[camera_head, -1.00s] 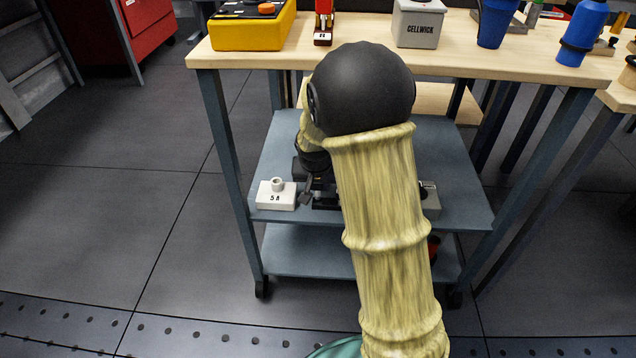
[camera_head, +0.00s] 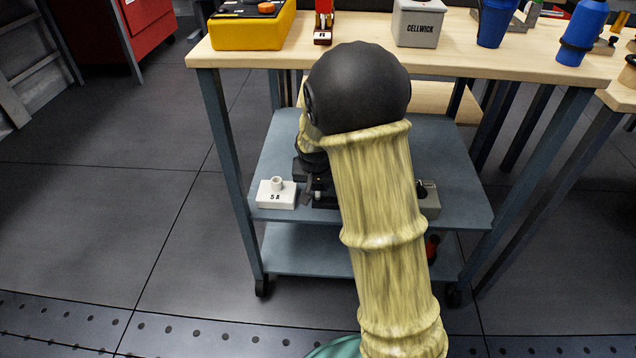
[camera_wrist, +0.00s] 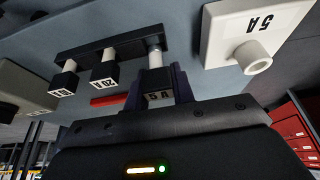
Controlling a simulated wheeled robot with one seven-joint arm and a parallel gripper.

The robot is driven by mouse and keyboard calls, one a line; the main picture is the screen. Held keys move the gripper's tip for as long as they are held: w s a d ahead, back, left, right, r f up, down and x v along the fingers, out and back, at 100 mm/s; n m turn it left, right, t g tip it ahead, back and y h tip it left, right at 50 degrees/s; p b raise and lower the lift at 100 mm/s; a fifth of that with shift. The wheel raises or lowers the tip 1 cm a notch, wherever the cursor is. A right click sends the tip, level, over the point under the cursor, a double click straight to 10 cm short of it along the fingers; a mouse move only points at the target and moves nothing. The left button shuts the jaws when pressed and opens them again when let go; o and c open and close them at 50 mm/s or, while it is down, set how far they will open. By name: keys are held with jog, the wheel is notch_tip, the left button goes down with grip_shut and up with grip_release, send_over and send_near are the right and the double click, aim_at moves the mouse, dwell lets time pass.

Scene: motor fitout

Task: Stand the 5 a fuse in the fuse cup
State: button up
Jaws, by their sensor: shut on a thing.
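The fuse cup is a white block marked 5 A with a short round socket, on the trolley's middle shelf in the head view (camera_head: 276,197); it also shows upper right in the wrist view (camera_wrist: 222,38). My gripper (camera_wrist: 161,92) is shut on the 5 A fuse (camera_wrist: 158,97), a black cap with a white body, to the left of the cup in the wrist view. The fuse's white end meets or overlaps the black fuse rack (camera_wrist: 120,44); I cannot tell whether it is still seated. In the head view my arm hides most of this.
Two other black-capped fuses (camera_wrist: 64,82) (camera_wrist: 104,76) stand in the rack. A grey box (camera_head: 429,202) sits right of my gripper on the blue-grey shelf (camera_head: 460,190). The wooden worktop (camera_head: 350,58) overhangs the shelf and carries a yellow box (camera_head: 251,32) and a grey Cellwick box (camera_head: 418,26).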

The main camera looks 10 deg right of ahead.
jog(key=shift+f+b, duration=0.35)
jog(key=shift+f, duration=0.45)
jog(key=o, duration=1)
jog(key=shift+o, duration=0.2)
jog(key=p+v, duration=0.8)
jog(key=v, duration=0.9)
jog(key=shift+s, duration=0.15)
jog(key=shift+r, duration=0.15)
jog(key=s+d+r+n+g+y+p, duration=0.1)
jog(key=s+r+n+p, duration=0.15)
jog(key=s+p, duration=0.4)
jog(key=s+d+r+n+g+p, duration=0.1)
jog(key=s+r+p, duration=0.25)
jog(key=s, duration=0.55)
notch_tip(320, 180, up, 37)
jog(key=p, duration=3.6)
jog(key=shift+a, duration=0.2)
